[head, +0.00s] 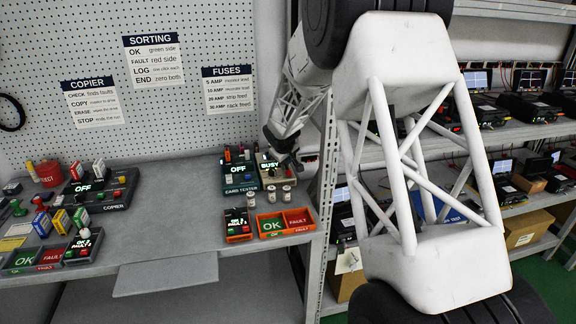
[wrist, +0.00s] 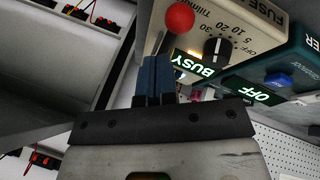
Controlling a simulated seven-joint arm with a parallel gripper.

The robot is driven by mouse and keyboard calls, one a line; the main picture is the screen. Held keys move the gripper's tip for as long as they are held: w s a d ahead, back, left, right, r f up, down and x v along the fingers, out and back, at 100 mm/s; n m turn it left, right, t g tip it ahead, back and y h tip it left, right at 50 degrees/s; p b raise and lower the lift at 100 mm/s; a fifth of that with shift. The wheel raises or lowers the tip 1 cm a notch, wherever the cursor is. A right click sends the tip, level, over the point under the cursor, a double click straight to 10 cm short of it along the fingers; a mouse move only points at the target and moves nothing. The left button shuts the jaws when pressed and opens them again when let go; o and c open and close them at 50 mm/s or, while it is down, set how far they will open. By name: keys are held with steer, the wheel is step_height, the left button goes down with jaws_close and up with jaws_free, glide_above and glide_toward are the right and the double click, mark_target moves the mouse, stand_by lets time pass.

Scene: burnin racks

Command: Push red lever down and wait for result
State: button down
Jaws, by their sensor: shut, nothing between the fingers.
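The lever's red ball knob (wrist: 180,16) is at the top of the wrist view. Its thin rod runs down beside the fuse tester (wrist: 232,28), a beige box with a black dial and a lit BUSY display (wrist: 192,63). My gripper (wrist: 156,62) has its blue fingers shut and empty, close to the rod, with the ball beyond their tips. I cannot tell whether they touch the lever.
A green tester (head: 239,175) showing OFF stands directly left. Small cylinders (head: 270,195) stand in front, before an orange tray (head: 284,223) with OK and FAULT sections. A copier (head: 100,188) stands farther left. Shelving (head: 330,160) rises close on the right. The middle bench is clear.

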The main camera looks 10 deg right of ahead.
mark_target(286, 167)
steer(key=shift+w+r, duration=0.15)
steer(key=shift+r, duration=0.35)
steer(key=shift+w+r, duration=0.15)
steer(key=shift+r, duration=0.35)
steer(key=shift+r, duration=0.1)
steer(key=shift+w+d+r, duration=0.1)
steer(key=shift+w+r, duration=0.15)
steer(key=shift+r, duration=0.55)
steer(key=shift+w+r, duration=0.2)
steer(key=shift+r, duration=0.55)
steer(key=shift+w+d+r, duration=0.1)
steer(key=shift+w+r, duration=0.15)
steer(key=shift+r, duration=0.55)
steer(key=s+a+r+m+g, duration=0.1)
steer(key=s+r, duration=0.3)
steer(key=s, duration=0.6)
steer(key=s+r+m, duration=0.1)
steer(key=s+r, duration=0.4)
steer(key=s, duration=0.5)
steer(key=s+a+r+m+g, duration=0.1)
steer(key=s+r, duration=0.3)
steer(key=s, duration=0.7)
steer(key=s+a+f+m+y, duration=0.1)
steer(key=s, duration=1.4)
steer(key=s+a+f+m+g+y, duration=0.1)
steer(key=s+f, duration=0.1)
steer(key=s, duration=1.4)
steer(key=shift+a+m, duration=0.3)
steer(key=shift+a, duration=0.1)
